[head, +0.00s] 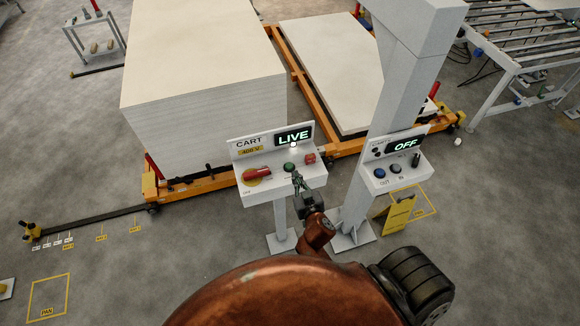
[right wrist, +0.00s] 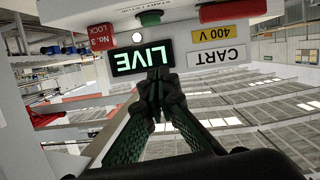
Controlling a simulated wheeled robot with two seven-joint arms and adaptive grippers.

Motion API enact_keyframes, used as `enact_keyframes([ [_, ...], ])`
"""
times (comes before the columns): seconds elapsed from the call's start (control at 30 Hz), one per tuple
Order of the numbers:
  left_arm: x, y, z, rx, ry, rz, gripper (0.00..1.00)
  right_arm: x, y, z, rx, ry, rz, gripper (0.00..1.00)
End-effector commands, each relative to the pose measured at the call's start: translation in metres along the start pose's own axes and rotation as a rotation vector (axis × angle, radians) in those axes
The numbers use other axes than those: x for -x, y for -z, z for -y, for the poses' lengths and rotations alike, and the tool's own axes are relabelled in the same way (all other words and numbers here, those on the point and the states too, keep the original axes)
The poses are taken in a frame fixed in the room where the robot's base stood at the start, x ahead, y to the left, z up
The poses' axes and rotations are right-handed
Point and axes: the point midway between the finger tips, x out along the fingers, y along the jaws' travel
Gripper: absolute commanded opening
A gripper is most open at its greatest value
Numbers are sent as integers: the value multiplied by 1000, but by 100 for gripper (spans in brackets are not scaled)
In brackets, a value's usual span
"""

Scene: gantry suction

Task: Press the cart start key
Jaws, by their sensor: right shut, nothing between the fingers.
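The cart panel (head: 283,184) is a white box on a post, with a CART sign, a 400 V label and a lit LIVE display (head: 293,137). Its green key (head: 289,166) sits between a red rotary handle (head: 258,174) and a small red part (head: 310,158). My right gripper (head: 297,178) is shut and empty, its tips just in front of the green key; I cannot tell whether they touch. In the right wrist view the panel appears upside down: the green key (right wrist: 150,18) shows beyond the shut fingertips (right wrist: 158,78), which overlap the LIVE display. My left gripper is not in view.
A second panel (head: 396,176) with an OFF display and blue and grey buttons stands to the right beside a thick grey column (head: 385,110). A tall stack of boards (head: 200,110) on an orange frame stands behind. Open floor lies to the left.

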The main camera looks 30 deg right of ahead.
Motion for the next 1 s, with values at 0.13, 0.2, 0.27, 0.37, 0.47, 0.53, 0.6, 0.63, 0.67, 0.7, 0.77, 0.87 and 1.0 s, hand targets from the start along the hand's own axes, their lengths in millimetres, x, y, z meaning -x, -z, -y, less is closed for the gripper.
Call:
enact_keyframes([
  [0.13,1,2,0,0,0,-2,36,-4,1,0,0,1,-1,0],
  [0.2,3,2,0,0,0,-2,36,-10,1,1,1,1,0,0],
  [0.27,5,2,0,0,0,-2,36,-19,2,1,1,2,-1,0],
  [0.37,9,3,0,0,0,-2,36,-37,2,1,2,2,-1,0],
  [0.47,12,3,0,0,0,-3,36,-58,3,1,2,1,-1,0],
  [0.53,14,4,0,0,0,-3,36,-73,3,1,2,2,-1,0],
  [0.6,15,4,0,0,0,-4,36,-87,1,1,1,1,1,0],
  [0.63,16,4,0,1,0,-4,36,-93,2,0,2,1,0,0],
  [0.67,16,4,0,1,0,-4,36,-99,2,1,2,1,-1,0],
  [0.7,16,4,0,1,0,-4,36,-105,-1,1,0,1,2,0],
  [0.77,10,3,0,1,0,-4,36,-105,-17,0,-2,-1,5,0],
  [0.87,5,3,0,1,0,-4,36,-108,-30,0,-3,-1,3,0],
  [1.0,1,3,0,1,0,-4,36,-110,-38,1,-1,0,1,0],
])
